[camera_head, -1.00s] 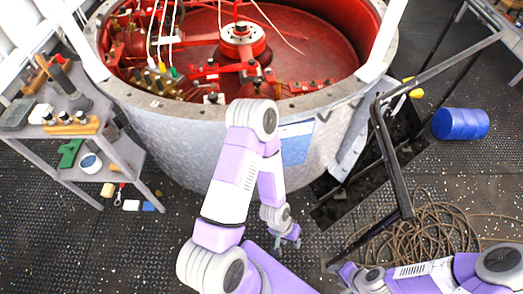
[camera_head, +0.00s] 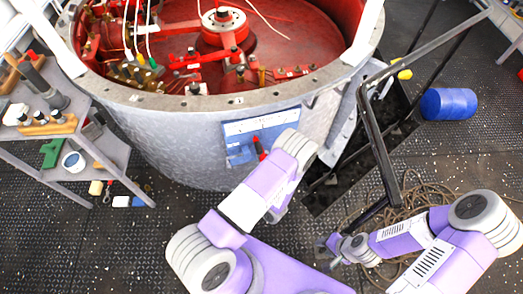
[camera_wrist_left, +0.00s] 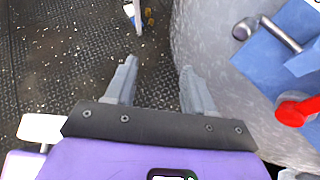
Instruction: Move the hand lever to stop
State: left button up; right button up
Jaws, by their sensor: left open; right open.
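A blue panel with a pale strip along its top (camera_head: 240,156) is fixed to the outside of the grey round tank. A red-tipped handle (camera_head: 259,146) shows on it, partly behind my left arm, so its position against any stop mark cannot be read. In the left wrist view the panel (camera_wrist_left: 262,62) is at the right, with a red part (camera_wrist_left: 297,110) and a grey bar with a round end (camera_wrist_left: 280,33). My left gripper (camera_wrist_left: 160,88) is open and empty, left of these parts and apart from them. My right gripper (camera_head: 325,247) is open, low and away from the panel.
The tank's rim (camera_head: 240,99) surrounds red machinery. A grey shelf (camera_head: 115,150) with tools is at the left.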

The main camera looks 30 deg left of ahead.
pick_arm(q)
jog(key=w+d+r+m+t+y, duration=0.15)
jog(key=w+r+m+t, duration=0.3)
jog(key=w+t, duration=0.45)
jog(key=m+t+b, duration=0.1)
jog(key=m+t, duration=0.2)
jog(key=t, duration=0.1)
send_near(259, 149)
jog(key=w+a+f, duration=0.1)
jog(key=w+a, duration=0.1)
jog(key=a, duration=0.1)
jog(key=shift+m+h, duration=0.25)
jog(key=shift+h, duration=0.1)
jog(key=x, duration=0.3)
jog(key=b+x, duration=0.1)
jog(key=x, duration=0.2)
jog(key=shift+w+f, duration=0.1)
jog(key=shift+w, duration=0.35)
jog(key=shift+w+a+b, duration=0.3)
jog(key=shift+c, duration=0.3)
grip_shut()
